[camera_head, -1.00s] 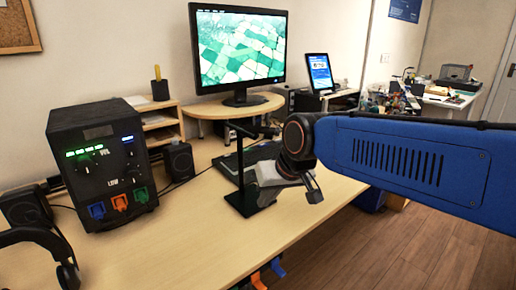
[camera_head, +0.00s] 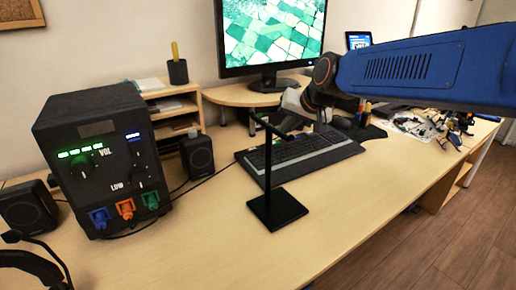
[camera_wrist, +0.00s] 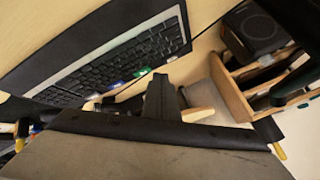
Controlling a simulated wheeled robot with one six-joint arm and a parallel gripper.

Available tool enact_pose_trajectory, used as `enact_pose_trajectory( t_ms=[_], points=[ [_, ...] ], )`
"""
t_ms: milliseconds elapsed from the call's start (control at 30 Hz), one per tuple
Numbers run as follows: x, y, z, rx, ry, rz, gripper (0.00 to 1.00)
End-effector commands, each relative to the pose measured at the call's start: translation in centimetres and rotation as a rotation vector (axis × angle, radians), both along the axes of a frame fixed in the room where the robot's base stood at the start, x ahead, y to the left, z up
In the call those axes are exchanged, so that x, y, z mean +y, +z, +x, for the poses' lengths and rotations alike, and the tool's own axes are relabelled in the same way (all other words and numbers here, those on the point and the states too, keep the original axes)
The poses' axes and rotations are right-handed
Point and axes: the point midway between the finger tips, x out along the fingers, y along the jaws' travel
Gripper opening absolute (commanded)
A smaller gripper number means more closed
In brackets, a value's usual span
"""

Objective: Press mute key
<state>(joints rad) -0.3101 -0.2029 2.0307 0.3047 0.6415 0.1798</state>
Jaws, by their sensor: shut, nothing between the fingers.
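A dark keyboard (camera_head: 312,150) lies on the desk in front of the monitor, and it fills the upper left of the wrist view (camera_wrist: 118,62). I cannot read any key label, so I cannot tell which is the mute key. My gripper (camera_wrist: 160,82) is shut and empty, its tips pointing up toward the coloured-key edge. In the head view my arm's end is above the keyboard's far side, and the fingertips are hard to make out.
A black stand (camera_head: 277,209) rises in front of the keyboard. A black box (camera_head: 105,160) with coloured plugs and a speaker (camera_head: 198,156) are at left. A monitor (camera_head: 272,40) stands on a raised shelf behind. The front middle of the desk is clear.

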Motion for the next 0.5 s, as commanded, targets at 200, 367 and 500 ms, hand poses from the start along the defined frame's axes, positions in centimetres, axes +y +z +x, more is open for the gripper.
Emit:
enact_pose_trajectory(
  t_ms=[200, 367, 500],
  points=[
    [5.7, 0.6, 4.7, -0.005, 0.003, 0.074, 0.0],
    [8.5, 0.7, 6.8, -0.007, 0.001, 0.111, 0.0],
    [9.7, 0.7, 7.7, -0.009, 0.0, 0.128, 0.0]
  ],
)
